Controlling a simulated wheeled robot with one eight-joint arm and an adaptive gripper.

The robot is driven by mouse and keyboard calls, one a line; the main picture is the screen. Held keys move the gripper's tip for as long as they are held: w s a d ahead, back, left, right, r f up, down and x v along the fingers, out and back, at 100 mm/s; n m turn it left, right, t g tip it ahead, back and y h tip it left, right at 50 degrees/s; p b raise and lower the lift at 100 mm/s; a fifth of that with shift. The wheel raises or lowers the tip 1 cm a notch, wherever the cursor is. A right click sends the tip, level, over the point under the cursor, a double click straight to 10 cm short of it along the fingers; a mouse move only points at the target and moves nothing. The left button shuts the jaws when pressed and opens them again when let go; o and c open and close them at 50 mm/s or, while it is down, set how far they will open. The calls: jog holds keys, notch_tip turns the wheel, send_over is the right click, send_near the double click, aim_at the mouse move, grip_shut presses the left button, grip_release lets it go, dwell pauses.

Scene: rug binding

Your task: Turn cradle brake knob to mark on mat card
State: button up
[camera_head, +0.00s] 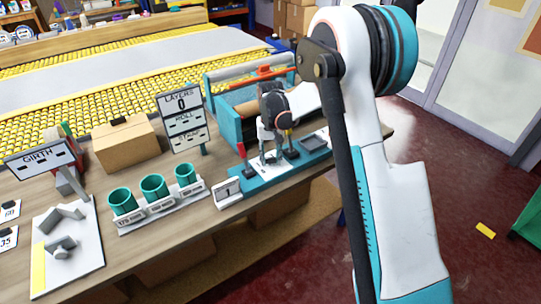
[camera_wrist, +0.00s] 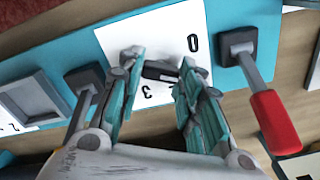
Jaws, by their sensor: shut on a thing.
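The brake knob (camera_wrist: 162,72) is a dark bar-shaped piece on a white dial plate (camera_wrist: 120,38), in the wrist view. The plate shows a 0 at the upper right of the knob and a 3 below it. My gripper (camera_wrist: 159,62) has its teal-sided fingers on either side of the knob and is shut on it. In the head view my gripper (camera_head: 272,152) points down over the blue base (camera_head: 262,178) in front of the cradle (camera_head: 222,110) and hides the knob. A small white card (camera_head: 227,191) reading 1 stands at the base's left end.
A red-handled lever (camera_wrist: 277,120) stands close to the right finger, and another post (camera_wrist: 85,82) is left of the gripper.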

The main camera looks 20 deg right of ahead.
aim_at(271, 158)
dwell(0.5)
jog(key=o, duration=1.1)
jog(key=shift+c, duration=0.2)
jog(key=shift+r, duration=0.15)
notch_tip(271, 158, up, 12)
